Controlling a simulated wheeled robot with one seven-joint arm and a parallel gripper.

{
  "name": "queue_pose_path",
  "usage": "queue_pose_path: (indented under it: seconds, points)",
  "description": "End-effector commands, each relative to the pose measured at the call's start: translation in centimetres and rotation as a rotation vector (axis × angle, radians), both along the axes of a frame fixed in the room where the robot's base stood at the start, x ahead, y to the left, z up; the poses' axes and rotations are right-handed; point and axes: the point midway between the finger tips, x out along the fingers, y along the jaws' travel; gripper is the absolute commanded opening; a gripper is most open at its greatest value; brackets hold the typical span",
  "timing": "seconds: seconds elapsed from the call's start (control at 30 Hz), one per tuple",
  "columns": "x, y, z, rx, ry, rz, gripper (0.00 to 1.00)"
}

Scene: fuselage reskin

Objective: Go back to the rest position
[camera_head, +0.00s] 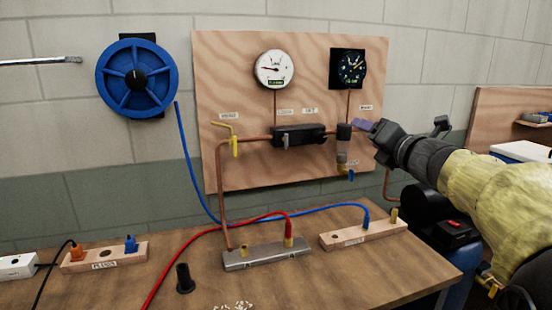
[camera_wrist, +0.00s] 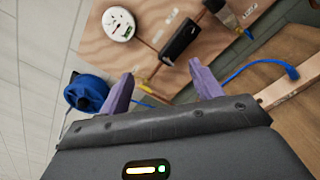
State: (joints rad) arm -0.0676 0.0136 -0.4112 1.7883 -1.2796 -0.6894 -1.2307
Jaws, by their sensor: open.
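My gripper (camera_head: 364,126) is at the end of my yellow-sleeved arm, which reaches in from the right in the head view. It is in front of the right part of the wooden panel (camera_head: 225,75), near the copper pipe and its dark fitting (camera_head: 343,131). In the wrist view, the two purple fingers of my gripper (camera_wrist: 160,92) stand wide apart with nothing between them. Whether the fingers touch anything on the panel cannot be told from the head view.
A white gauge (camera_head: 274,69), a black gauge (camera_head: 351,68) and a black manifold block (camera_head: 299,136) are on the panel. A blue hose reel (camera_head: 137,78) hangs left. Below is a workbench (camera_head: 340,273) with a metal block (camera_head: 266,254), wooden holders and red and blue hoses.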

Motion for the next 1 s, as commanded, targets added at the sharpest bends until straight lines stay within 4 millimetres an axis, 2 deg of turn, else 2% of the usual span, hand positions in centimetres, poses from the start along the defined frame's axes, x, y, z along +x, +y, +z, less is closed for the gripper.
queue_pose_path:
  seconds: [0.37,0.57,0.67,0.77,0.9,1.0]
  points:
    - [0.5,-0.8,-4.6,0.342,0.152,-0.136,0.65]
    - [0.1,-1.2,-9.4,0.623,0.289,-0.268,0.65]
    - [-0.6,-1.3,-13.0,0.808,0.383,-0.368,0.65]
    - [-2.4,-1.1,-18.1,1.044,0.508,-0.521,0.65]
    - [-6.5,-0.2,-25.7,1.365,0.680,-0.790,0.65]
    - [-10.2,0.8,-30.3,1.552,0.777,-0.995,0.65]
